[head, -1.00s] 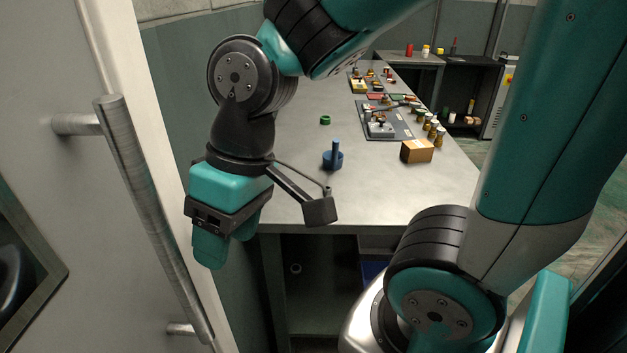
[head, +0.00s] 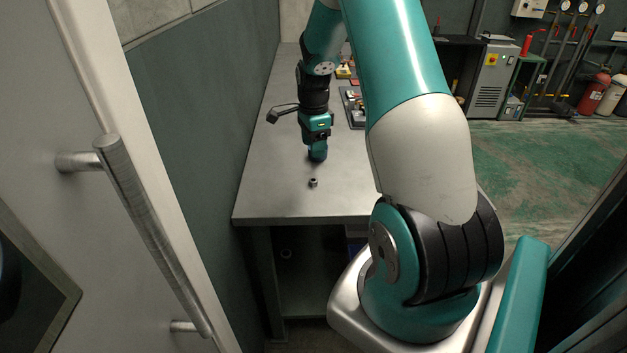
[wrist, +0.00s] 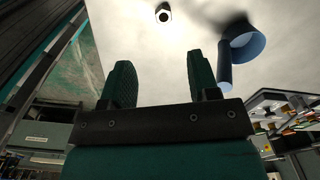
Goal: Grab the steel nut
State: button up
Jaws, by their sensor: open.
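The steel nut (head: 313,182) is a small metallic piece on the near left part of the grey table, in front of my gripper in the head view. In the wrist view the nut (wrist: 163,13) shows at the top edge, its dark hole visible, beyond the fingertips and roughly in line with the gap between them. My gripper (head: 317,156) points down over the table, apart from the nut. In the wrist view its two green fingers (wrist: 158,78) are spread with nothing between them.
The wrist view shows a blue peg and cup-like piece (wrist: 243,45) to the right of the fingers. The grey table (head: 265,190) is bare around the nut. A door handle (head: 150,230) stands at left.

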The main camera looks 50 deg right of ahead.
jog(key=p, duration=0.1)
send_over(313, 180)
jog(key=f, duration=0.6)
jog(key=shift+s+a, duration=0.15)
jog(key=shift+s, duration=0.05)
jog(key=shift+w+d+f+p, duration=0.1)
jog(key=shift+f+p, duration=0.4)
jog(key=shift+f, duration=0.95)
jog(key=shift+w+d+f+p, duration=0.1)
jog(key=shift+f+p, duration=0.4)
jog(key=shift+f, duration=0.95)
jog(key=c, duration=1)
jog(key=shift+r, duration=0.1)
